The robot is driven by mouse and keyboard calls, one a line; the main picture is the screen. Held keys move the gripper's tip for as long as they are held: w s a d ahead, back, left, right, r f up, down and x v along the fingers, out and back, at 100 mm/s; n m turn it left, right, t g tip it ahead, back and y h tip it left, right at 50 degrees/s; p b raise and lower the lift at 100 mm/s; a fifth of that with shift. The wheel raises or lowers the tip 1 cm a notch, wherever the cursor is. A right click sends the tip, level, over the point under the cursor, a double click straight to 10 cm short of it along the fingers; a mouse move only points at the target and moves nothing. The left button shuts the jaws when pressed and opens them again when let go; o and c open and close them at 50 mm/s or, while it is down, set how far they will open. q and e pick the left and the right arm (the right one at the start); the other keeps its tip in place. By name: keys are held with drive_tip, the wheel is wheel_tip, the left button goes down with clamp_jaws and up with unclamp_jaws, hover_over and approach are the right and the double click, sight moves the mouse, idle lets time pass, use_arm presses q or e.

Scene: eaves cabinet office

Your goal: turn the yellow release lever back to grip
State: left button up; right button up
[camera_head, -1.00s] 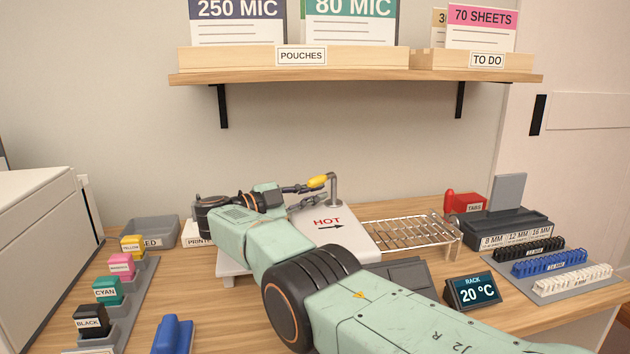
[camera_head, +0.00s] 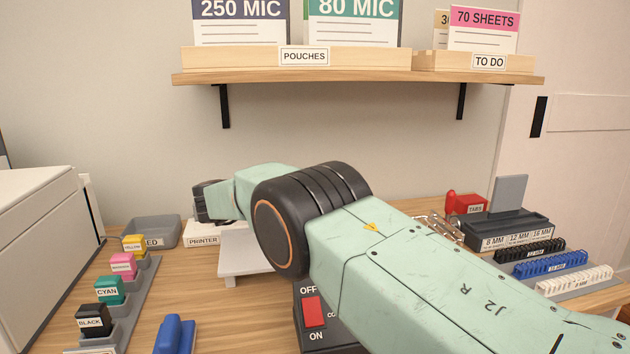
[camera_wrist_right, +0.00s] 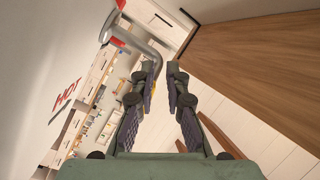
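The release lever shows in the right wrist view as a bent grey rod (camera_wrist_right: 148,48) beside a white surface marked HOT (camera_wrist_right: 52,72). Only small yellow patches show behind the left finger in that view; I cannot tell whether they are the lever's grip. My right gripper (camera_wrist_right: 161,72) is open, its fingertips apart and close to the rod's bend. I cannot tell whether they touch it. In the head view my right arm hides the lever, the gripper's fingers and most of the white machine (camera_head: 245,268). My left gripper is in neither view.
A panel with a red OFF/ON switch (camera_head: 313,312) stands partly under my right arm. Ink bottles in a grey rack (camera_head: 130,295) and a grey tray (camera_head: 155,229) are at left. A black binding machine (camera_head: 508,228) and comb strips (camera_head: 550,263) are at right. A shelf (camera_head: 330,76) hangs above.

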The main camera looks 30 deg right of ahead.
drive_tip(key=shift+o, duration=1.4)
drive_tip(key=shift+s+a+r, duration=0.1)
drive_tip(key=shift+a+r, duration=0.05)
drive_tip(key=shift+o, duration=1.2)
drive_tip(key=a, duration=0.7)
drive_tip(key=shift+s+a, duration=0.15)
drive_tip(key=shift+s, duration=0.2)
drive_tip(key=shift+c, duration=0.3)
